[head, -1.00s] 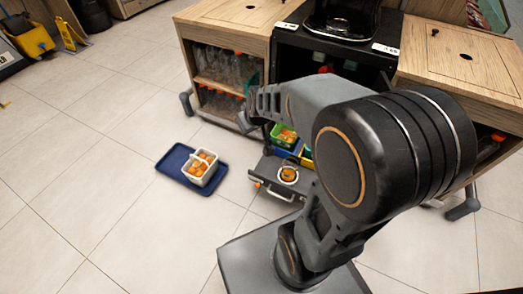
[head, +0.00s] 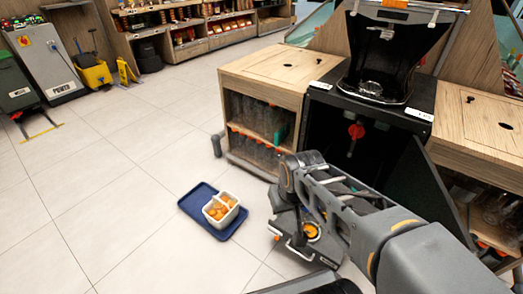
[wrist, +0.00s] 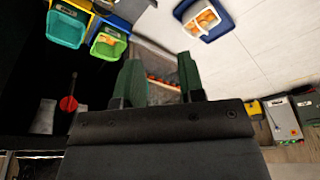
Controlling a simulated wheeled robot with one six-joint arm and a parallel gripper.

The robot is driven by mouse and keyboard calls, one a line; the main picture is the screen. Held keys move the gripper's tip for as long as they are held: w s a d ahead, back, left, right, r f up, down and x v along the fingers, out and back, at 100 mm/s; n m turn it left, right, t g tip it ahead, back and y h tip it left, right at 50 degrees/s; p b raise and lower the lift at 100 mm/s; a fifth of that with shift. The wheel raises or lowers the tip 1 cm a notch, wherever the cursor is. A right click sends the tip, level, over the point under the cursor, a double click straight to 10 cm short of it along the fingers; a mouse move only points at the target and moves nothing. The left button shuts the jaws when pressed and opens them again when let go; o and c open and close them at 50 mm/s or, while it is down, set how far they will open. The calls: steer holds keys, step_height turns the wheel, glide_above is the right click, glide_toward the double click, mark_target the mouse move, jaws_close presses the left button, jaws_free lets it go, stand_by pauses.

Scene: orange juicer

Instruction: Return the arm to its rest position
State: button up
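My arm reaches from the lower right of the head view toward its middle, with its outer end (head: 300,170) in front of the cabinets. I cannot make out my gripper's fingers there. In the wrist view my gripper (wrist: 160,65) shows two dark green fingers spread apart, with nothing held between them. My arm's end is above the floor, to the right of the blue tray.
A white basket (head: 221,208) of oranges stands on a blue tray (head: 194,203) on the floor. The juicer (head: 385,90) stands on the black cabinet (head: 320,125), whose door (head: 425,190) is open. Bins (wrist: 66,28) show at upper left of the wrist view. Floor at left is clear.

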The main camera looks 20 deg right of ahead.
step_height(320, 180, up, 35)
steer(key=t+p, duration=0.1)
steer(key=p, duration=3.2)
steer(key=shift+s+a, duration=0.15)
steer(key=shift+a, duration=0.15)
